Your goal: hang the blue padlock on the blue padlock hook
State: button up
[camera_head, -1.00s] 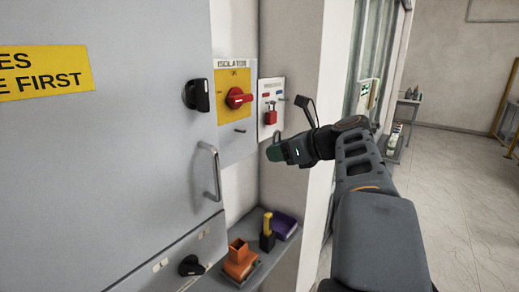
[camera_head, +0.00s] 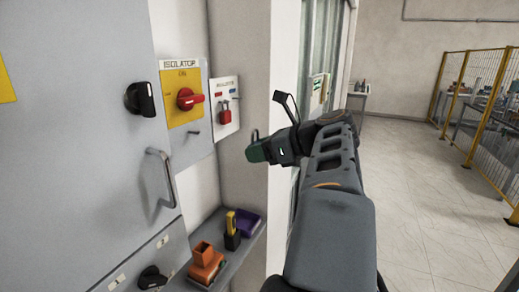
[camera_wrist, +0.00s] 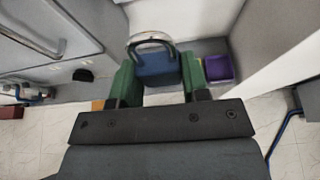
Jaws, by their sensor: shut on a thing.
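My gripper (camera_head: 256,152) is out in front of the wall corner, with green fingertips. In the wrist view my gripper (camera_wrist: 157,85) is shut on the blue padlock (camera_wrist: 155,65). Its body is between the two green fingers and its grey shackle (camera_wrist: 150,37) points away from my palm. In the head view the fingers hide the padlock body; a thin loop shows above them. The padlock board (camera_head: 226,84) is on the wall left of my gripper, apart from it. A red padlock (camera_head: 225,117) hangs there below small coloured labels. I cannot make out the blue hook clearly.
The isolator panel (camera_head: 170,140) with a red switch (camera_head: 187,99) is left of the board. A cabinet handle (camera_head: 163,178) sticks out. Below, a shelf (camera_head: 238,255) bears an orange holder (camera_head: 205,262), a yellow-and-black item (camera_head: 232,231) and a purple bin (camera_head: 248,222). Open floor is at right.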

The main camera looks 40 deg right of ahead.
dwell(0.4)
jog(key=s+d+p, duration=0.1)
jog(key=s+d, duration=0.2)
jog(key=s, duration=0.3)
jog(key=shift+s+p, duration=0.2)
jog(key=shift+p, duration=0.15)
dwell(0.6)
dwell(0.9)
